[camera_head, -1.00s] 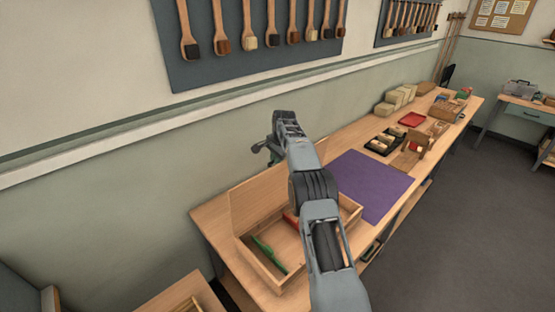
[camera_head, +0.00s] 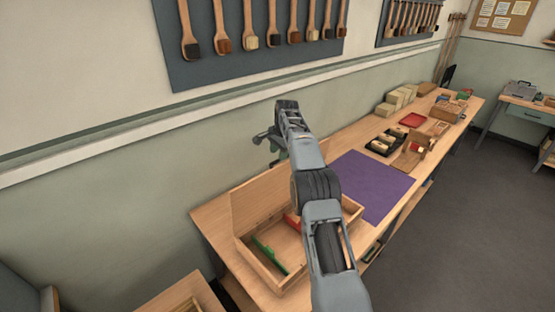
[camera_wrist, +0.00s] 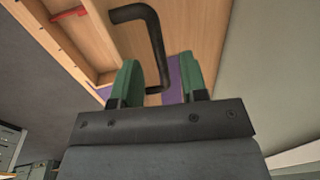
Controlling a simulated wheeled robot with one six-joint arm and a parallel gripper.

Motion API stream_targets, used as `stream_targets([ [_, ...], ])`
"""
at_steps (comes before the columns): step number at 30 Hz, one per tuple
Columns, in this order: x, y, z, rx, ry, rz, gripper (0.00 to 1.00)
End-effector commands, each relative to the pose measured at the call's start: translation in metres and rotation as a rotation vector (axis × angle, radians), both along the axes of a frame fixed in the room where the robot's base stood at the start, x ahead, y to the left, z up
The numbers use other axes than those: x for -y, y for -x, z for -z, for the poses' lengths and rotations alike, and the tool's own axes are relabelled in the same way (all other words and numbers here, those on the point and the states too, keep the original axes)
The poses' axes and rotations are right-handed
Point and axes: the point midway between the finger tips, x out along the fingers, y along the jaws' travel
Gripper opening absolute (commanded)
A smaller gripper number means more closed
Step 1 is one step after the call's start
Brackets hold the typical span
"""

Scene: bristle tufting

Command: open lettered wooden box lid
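The wooden box (camera_head: 268,275) stands on the near end of the workbench. Its lid (camera_head: 262,198) is raised and stands up along the wall side. No lettering is readable. In the wrist view the lid's inner or outer face (camera_wrist: 200,25) cannot be told apart, and a black bent handle (camera_wrist: 155,45) shows on the wood. My gripper (camera_head: 272,146) is above the raised lid, near the wall. In the wrist view its green fingers (camera_wrist: 160,82) are apart, with the handle's lower end showing between them and a gap on either side. Contact with the handle cannot be told.
A green item (camera_head: 270,255) and a partly hidden red item (camera_head: 292,221) lie inside the box. A purple mat (camera_head: 372,186) lies beside it. Farther along are a black tray (camera_head: 384,144), a red tray (camera_head: 412,120) and stacked blocks (camera_head: 397,99). The wall stands close behind the bench.

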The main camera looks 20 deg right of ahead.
Motion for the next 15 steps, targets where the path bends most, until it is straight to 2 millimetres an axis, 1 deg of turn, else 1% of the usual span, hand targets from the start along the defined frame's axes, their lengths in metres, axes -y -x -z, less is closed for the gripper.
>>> stream_targets([
  [1,0.001,0.001,-0.007,0.003,0.001,0.000,0.40],
  [3,0.001,0.003,-0.016,0.001,0.000,0.000,0.40],
  [6,0.002,0.004,-0.024,0.001,0.000,0.000,0.40],
  [10,0.002,0.006,-0.029,-0.001,0.000,0.001,0.40],
  [15,0.003,0.006,-0.029,-0.001,0.000,0.001,0.40],
])
